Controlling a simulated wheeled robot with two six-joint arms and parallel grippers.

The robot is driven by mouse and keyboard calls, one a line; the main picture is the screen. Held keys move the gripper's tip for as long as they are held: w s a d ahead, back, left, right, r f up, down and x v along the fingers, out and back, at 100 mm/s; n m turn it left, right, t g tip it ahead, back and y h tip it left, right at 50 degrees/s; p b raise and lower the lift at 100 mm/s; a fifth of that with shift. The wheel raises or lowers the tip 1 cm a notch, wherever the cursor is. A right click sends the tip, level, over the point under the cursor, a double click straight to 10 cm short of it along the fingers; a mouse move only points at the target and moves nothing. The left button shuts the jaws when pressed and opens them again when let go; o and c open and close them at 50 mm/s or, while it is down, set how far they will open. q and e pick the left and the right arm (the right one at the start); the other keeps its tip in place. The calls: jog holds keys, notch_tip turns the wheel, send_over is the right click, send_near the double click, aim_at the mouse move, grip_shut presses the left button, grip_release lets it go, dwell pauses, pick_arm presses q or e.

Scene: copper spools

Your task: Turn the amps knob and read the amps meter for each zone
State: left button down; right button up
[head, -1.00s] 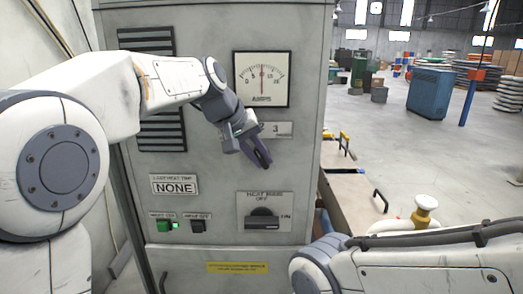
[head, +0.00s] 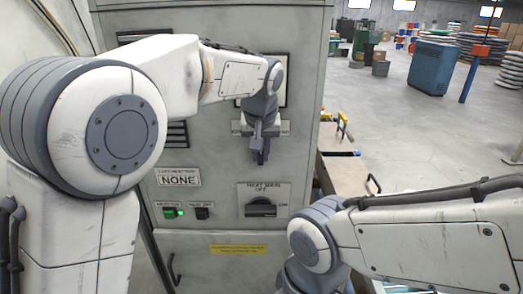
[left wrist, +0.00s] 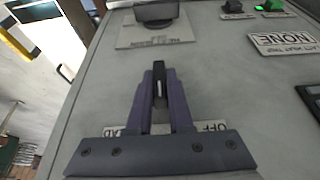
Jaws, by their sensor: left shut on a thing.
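My left gripper (head: 259,152) is at the panel front just below the amps meter (head: 283,94). In the left wrist view its two fingers (left wrist: 159,92) are closed on a narrow dark knob (left wrist: 158,78) with a pale mark, the amps knob.
Below on the grey cabinet (head: 210,225) are a "HEAT MAIN OFF" switch (head: 261,208), a lit green switch (head: 170,213), a black switch (head: 202,213) and a plate reading "NONE" (head: 178,178). A workbench stands right of the cabinet; open warehouse floor lies beyond.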

pick_arm(q)
jog(key=c, duration=0.8)
grip_release()
jog(key=shift+s+r, duration=0.15)
jog(key=shift+r, duration=0.35)
jog(key=b+v, duration=0.2)
jog(key=v, duration=0.7)
jog(key=shift+s+r, duration=0.15)
jog(key=shift+r, duration=0.1)
